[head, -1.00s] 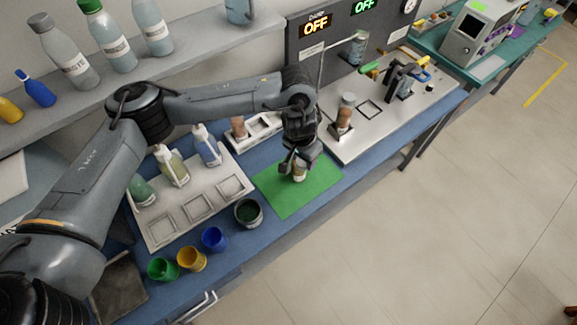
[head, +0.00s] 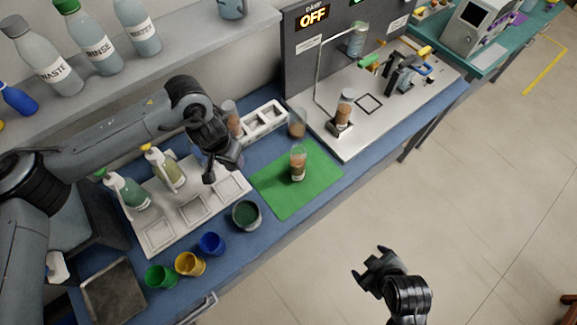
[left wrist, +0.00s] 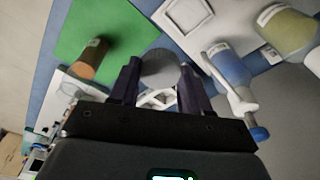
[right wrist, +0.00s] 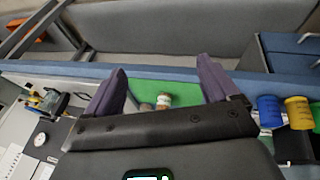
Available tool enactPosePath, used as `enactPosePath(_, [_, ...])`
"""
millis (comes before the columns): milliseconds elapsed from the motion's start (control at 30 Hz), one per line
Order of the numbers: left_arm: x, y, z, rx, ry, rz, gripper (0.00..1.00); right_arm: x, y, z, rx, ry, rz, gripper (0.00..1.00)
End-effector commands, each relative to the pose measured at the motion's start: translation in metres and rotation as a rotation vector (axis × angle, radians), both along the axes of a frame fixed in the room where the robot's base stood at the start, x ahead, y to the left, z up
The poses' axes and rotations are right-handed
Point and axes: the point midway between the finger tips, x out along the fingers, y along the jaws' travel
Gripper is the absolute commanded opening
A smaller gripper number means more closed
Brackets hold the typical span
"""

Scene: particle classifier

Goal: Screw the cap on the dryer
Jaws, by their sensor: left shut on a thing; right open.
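My left gripper (head: 208,176) is at the right back of the white bottle tray, beside a blue spray bottle. In the left wrist view its fingers close around a grey round piece (left wrist: 160,70), perhaps a cap, partly hidden. A clear vial with brown contents (head: 298,164) stands on the green mat; it also shows in the left wrist view (left wrist: 92,58). A panel with a lit OFF display (head: 290,50) carries a clear cylinder (head: 357,38); I cannot tell which part is the dryer. My right gripper (head: 370,262) is open and empty in front of the bench.
Behind the mat is another brown-filled vial (head: 297,123), near a white rack (head: 262,125). One more (head: 345,107) stands on the metal stage (head: 385,125). A dark cup (head: 246,214) and several coloured cups (head: 211,243) are at the front. Bottles (head: 92,44) line the shelf.

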Motion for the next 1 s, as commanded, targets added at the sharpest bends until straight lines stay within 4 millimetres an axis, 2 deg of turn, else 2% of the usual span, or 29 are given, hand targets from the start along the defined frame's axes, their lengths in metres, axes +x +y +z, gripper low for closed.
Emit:
enactPosePath(267, [0.0, -0.025, -0.01, 0.001, -0.001, -0.213, 0.19, 0.028, 0.03, -0.03, -0.196, -0.128, 0.469, 0.88])
enactPosePath(567, [0.01, -0.061, -0.018, 0.002, -0.003, -0.466, 0.19, 0.064, 0.077, -0.065, -0.527, -0.278, 0.984, 0.88])
enactPosePath(800, [0.031, -0.102, -0.017, 0.006, -0.005, -0.695, 0.19, 0.102, 0.129, -0.091, -0.938, -0.376, 1.403, 0.88])
enactPosePath(1000, [0.059, -0.143, 0.002, 0.008, -0.007, -0.87, 0.19, 0.147, 0.168, -0.091, -1.369, -0.425, 1.65, 0.88])
